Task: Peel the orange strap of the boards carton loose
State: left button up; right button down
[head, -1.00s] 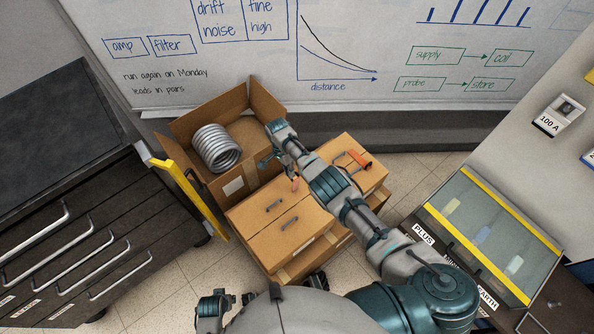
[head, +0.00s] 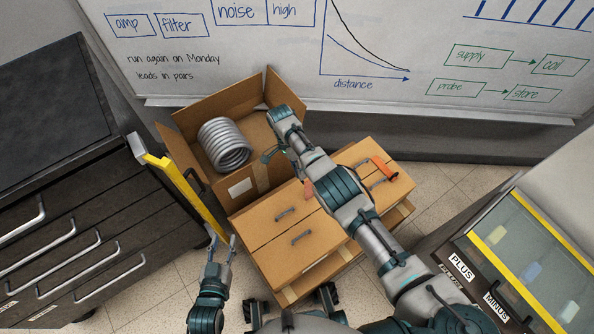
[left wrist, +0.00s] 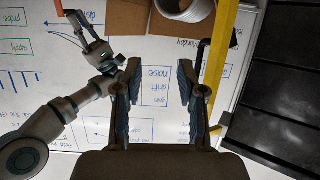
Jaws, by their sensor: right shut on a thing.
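The brown carton (head: 275,222) with handles on its top stands in the middle of the head view. Orange strap (head: 384,170) shows at its right end, and a small orange-pink piece (head: 309,189) shows left of my right forearm; the forearm hides the stretch between. My right gripper (head: 290,165) is above the carton's back left part, its fingers partly hidden, shut on what looks like the strap's end. In the left wrist view an orange strip (left wrist: 58,7) shows by it. My left gripper (head: 222,238) is open and empty, left of the carton; its spread fingers show in the left wrist view (left wrist: 159,88).
An open carton (head: 240,187) holding a grey coil (head: 226,146) stands behind. A yellow bar (head: 185,188) leans beside a dark drawer cabinet (head: 60,190) at left. A glass-topped case (head: 530,255) stands at right. Floor (head: 450,180) is free between carton and case.

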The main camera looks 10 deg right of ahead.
jog(key=f, duration=0.1)
jog(key=f+b, duration=0.1)
jog(key=d+f, duration=0.1)
jog(key=shift+s+g+b, duration=0.3)
jog(key=shift+s, duration=0.05)
pick_arm(q)
notch_tip(320, 180, up, 10)
jog(key=d+t+h+b, duration=0.1)
jog(key=t+h+b, duration=0.1)
jog(key=t, duration=0.7)
jog(key=shift+r+n, duration=0.15)
jog(key=shift+n, duration=0.15)
pick_arm(e)
jog(key=shift+w+a+r+g+h, duration=0.2)
jog(key=shift+w+g+h, duration=0.1)
pick_arm(q)
jog(key=shift+d, duration=0.1)
pick_arm(e)
jog(key=c, duration=1.2)
grip_release()
jog(key=shift+c, duration=0.2)
pick_arm(q)
jog(key=shift+w+d, duration=0.25)
jog(key=shift+w, duration=0.05)
pick_arm(e)
jog(key=shift+w+r, duration=0.2)
jog(key=shift+r, duration=0.05)
